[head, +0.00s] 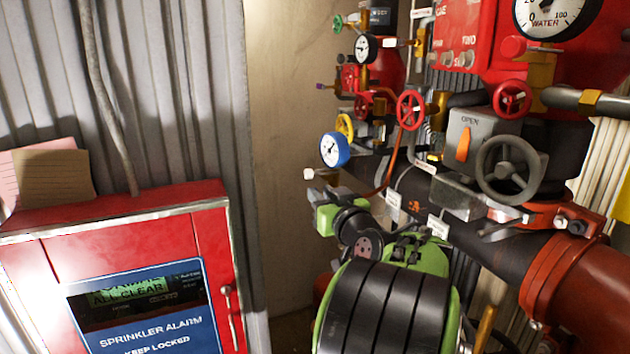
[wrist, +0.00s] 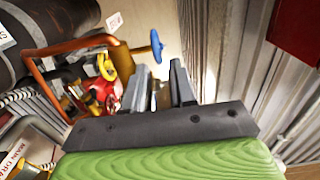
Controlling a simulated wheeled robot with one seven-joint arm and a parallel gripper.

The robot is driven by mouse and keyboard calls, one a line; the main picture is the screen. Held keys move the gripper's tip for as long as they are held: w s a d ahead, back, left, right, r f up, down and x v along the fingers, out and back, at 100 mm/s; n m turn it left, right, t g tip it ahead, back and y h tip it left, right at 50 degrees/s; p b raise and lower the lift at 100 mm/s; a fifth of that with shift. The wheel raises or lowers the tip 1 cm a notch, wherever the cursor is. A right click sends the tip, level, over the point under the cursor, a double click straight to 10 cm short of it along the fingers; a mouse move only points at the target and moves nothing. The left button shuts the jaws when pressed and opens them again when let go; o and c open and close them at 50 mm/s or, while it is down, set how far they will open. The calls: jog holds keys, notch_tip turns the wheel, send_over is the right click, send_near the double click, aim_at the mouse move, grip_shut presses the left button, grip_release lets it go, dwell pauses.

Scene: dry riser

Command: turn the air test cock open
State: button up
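My gripper shows in the wrist view (wrist: 158,68), with two grey fingers standing apart and nothing clearly held between them. In the head view its green body (head: 326,219) is at the end of my arm, below a blue-rimmed gauge (head: 335,150); its fingertips are hard to make out there. A white-tipped fitting (head: 309,174) sticks out left just above it. I cannot tell for sure which of the small fittings is the air test cock, or how its handle is set. In the wrist view a blue round part (wrist: 157,45) on brass pipework (wrist: 120,58) lies just beyond the fingers.
Red handwheels (head: 411,110), a yellow handwheel (head: 345,127) and a grey handwheel (head: 511,170) crowd the pipework on the right. A red sprinkler alarm cabinet (head: 120,225) stands at the left. Bare wall (head: 290,90) leaves free room between them.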

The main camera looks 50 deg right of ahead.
jog(key=p+x, duration=0.1)
jog(key=x, duration=0.3)
jog(key=shift+w+d, duration=0.1)
jog(key=shift+w, duration=0.15)
grip_shut()
jog(key=shift+r+g+p, duration=0.2)
jog(key=shift+g+p, duration=0.2)
jog(key=shift+p, duration=0.55)
jog(key=shift+f+g+y, duration=0.2)
jog(key=shift+g+y, duration=0.1)
jog(key=shift+y, duration=0.1)
grip_release()
